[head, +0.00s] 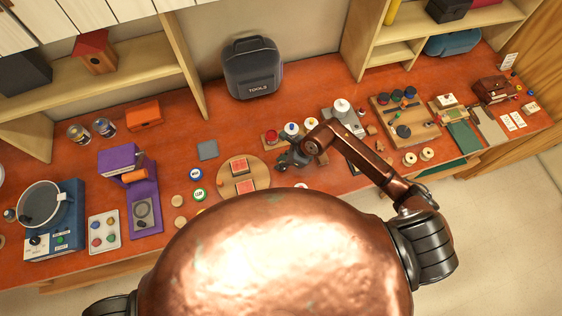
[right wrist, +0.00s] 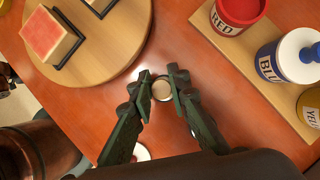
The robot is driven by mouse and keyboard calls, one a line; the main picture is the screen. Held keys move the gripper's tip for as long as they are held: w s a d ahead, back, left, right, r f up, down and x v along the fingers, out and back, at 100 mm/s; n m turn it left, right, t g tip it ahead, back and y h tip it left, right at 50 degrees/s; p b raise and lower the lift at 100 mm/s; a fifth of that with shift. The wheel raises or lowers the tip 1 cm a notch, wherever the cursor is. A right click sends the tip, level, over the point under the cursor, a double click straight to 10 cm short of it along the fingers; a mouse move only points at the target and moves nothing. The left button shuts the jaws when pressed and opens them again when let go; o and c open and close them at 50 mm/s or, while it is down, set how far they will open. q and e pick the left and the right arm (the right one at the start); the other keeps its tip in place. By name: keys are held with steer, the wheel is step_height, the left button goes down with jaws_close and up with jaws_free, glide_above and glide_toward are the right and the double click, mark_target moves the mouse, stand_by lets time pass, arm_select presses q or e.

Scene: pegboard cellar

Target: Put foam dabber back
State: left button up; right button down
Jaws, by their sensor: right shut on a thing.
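My right gripper (head: 283,162) is over the middle of the table, in front of the paint jars. In the right wrist view its fingers (right wrist: 161,92) are shut on a small round cream-coloured thing, which looks like the foam dabber (right wrist: 162,89). Only its round end shows between the fingertips. A wooden holder (right wrist: 285,108) carries a red jar (right wrist: 238,12), a blue jar (right wrist: 268,65) with a white top, and a yellow jar (right wrist: 309,108). The gripper is apart from these jars, to their left in the wrist view. My left gripper is not in view.
A round wooden board (head: 258,189) with red-topped blocks lies beside the gripper. Round lidded tins (head: 196,174), a purple stand (head: 143,190) and a button panel (head: 104,231) are to the left.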

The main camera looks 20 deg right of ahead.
steer(key=c, duration=1.8)
jaws_free()
steer(key=shift+c, duration=0.2)
steer(key=shift+r, duration=0.1)
steer(key=b+v, duration=0.1)
steer(key=v, duration=1.1)
